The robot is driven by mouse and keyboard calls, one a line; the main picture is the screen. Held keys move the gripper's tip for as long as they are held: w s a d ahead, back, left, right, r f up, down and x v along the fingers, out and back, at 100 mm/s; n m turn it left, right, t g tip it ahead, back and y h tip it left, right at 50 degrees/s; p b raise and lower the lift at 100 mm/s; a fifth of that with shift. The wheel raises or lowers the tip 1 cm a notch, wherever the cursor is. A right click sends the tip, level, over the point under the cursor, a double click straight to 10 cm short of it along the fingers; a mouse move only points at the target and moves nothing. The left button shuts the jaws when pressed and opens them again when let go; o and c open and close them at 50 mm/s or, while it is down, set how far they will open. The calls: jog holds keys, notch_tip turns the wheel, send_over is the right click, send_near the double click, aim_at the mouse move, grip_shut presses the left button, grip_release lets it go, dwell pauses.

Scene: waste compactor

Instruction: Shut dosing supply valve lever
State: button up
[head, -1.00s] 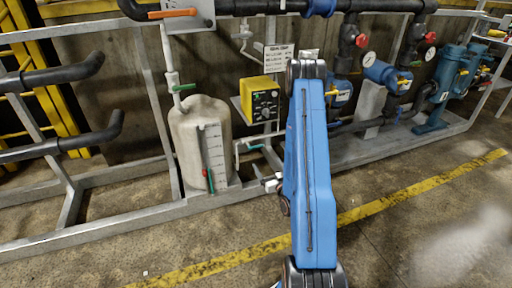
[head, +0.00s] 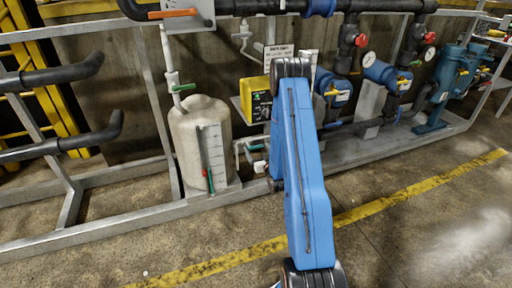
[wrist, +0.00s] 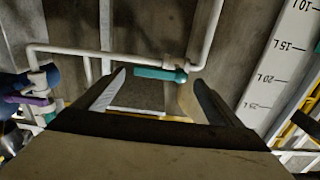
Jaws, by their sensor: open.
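A teal lever (wrist: 160,74) sits on a valve in thin white piping in the wrist view. It points left from the valve body, about parallel to the white pipe run above it. It appears to match the small green lever (head: 254,147) right of the tank in the head view. My gripper (wrist: 159,82) is open and empty, with one finger to each side of the lever in the picture. I cannot tell how much depth separates them. In the head view my gripper (head: 260,166) is small and partly hidden by my blue arm, close below that lever.
The pale tank (head: 200,140) with a litre scale (wrist: 275,65) stands close by. Another green lever (head: 184,87) is on the pipe above it. A yellow control box (head: 256,97) is behind my arm. A purple lever (wrist: 28,99) shows at left. Open floor lies in front.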

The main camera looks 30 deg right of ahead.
aim_at(256, 146)
jog(key=shift+x, duration=1.75)
jog(key=shift+c, duration=0.6)
jog(key=c, duration=1.4)
